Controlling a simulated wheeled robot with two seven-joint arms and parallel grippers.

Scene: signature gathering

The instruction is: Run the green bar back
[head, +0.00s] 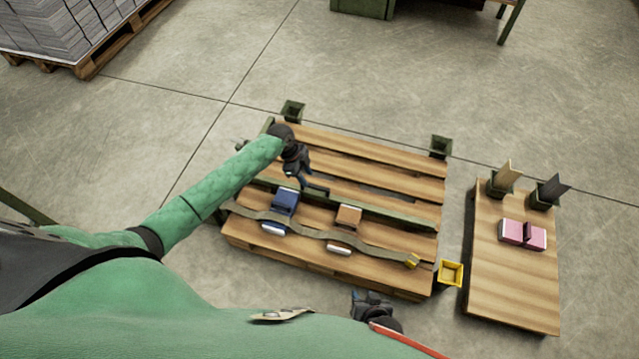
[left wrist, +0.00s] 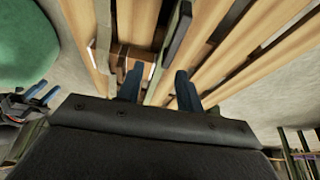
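The long dark green bar (head: 375,212) lies across the slatted wooden bench, behind the two bundles. It also shows in the left wrist view (left wrist: 177,38), where it runs down towards the space between my fingers. My left gripper (head: 305,182) is over the bar, left of its middle. In the left wrist view its two blue fingers (left wrist: 159,90) are apart, with the bar's near part between them. Whether they touch it I cannot tell. My right gripper (head: 370,300) is low at the bench's front edge; its opening is unclear.
A blue bundle (head: 283,207) and a brown bundle (head: 346,219) lie on the bench under an olive strap (head: 385,250). A yellow bin (head: 451,273) stands at the right corner. A side table (head: 510,285) holds pink blocks (head: 522,234). The rear slats (head: 385,160) are clear.

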